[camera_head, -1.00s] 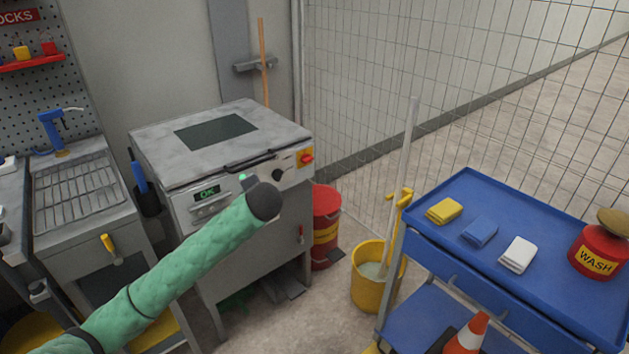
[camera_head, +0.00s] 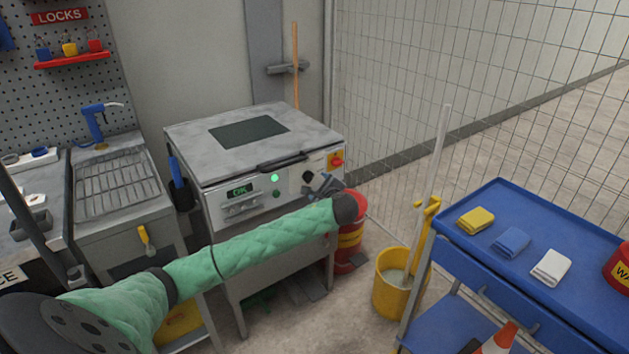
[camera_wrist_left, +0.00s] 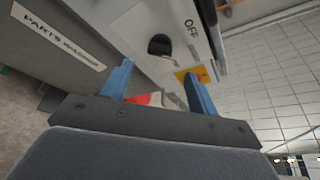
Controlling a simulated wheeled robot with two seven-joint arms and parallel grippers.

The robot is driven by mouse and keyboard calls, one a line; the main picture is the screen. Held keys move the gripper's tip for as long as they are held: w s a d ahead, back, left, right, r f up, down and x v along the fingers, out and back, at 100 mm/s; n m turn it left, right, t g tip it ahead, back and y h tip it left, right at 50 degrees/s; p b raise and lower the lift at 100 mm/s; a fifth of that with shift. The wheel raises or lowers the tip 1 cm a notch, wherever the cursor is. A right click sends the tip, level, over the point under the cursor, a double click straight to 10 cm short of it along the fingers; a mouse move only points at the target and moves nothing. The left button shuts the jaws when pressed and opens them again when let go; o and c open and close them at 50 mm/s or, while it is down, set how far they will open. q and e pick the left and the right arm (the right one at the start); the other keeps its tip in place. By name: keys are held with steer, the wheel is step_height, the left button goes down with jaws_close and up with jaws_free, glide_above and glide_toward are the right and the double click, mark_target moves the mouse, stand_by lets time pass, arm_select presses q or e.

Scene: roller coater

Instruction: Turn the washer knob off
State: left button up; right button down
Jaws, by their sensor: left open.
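The parts washer (camera_head: 245,150) is a grey cabinet with a sloped lid and a white front panel. Its black washer knob (camera_head: 308,176) is at the right of the panel, left of a red switch on yellow. In the left wrist view the knob (camera_wrist_left: 159,46) is a dark dial on a white plate, with "OFF" printed to its right. My left gripper (camera_head: 325,182) is open and empty, just in front of the panel beside the knob. Its blue fingers (camera_wrist_left: 160,72) point toward the knob and appear apart from it. My right gripper is not in view.
The lid handle (camera_head: 283,162) juts out above the knob. The red switch (camera_head: 336,161) is close to the right. A red drum (camera_head: 351,240), a yellow mop bucket (camera_head: 398,288) and a blue cart (camera_head: 520,225) stand to the right. A sink (camera_head: 115,180) is at left.

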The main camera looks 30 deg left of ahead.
mark_target(311, 179)
arm_select(q)
steer(key=shift+p+x, duration=0.3)
steer(key=shift+x, duration=3.6)
steer(key=shift+a, duration=0.1)
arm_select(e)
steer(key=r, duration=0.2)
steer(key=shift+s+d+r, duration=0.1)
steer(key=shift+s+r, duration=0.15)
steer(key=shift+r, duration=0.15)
arm_select(q)
steer(key=c, duration=1)
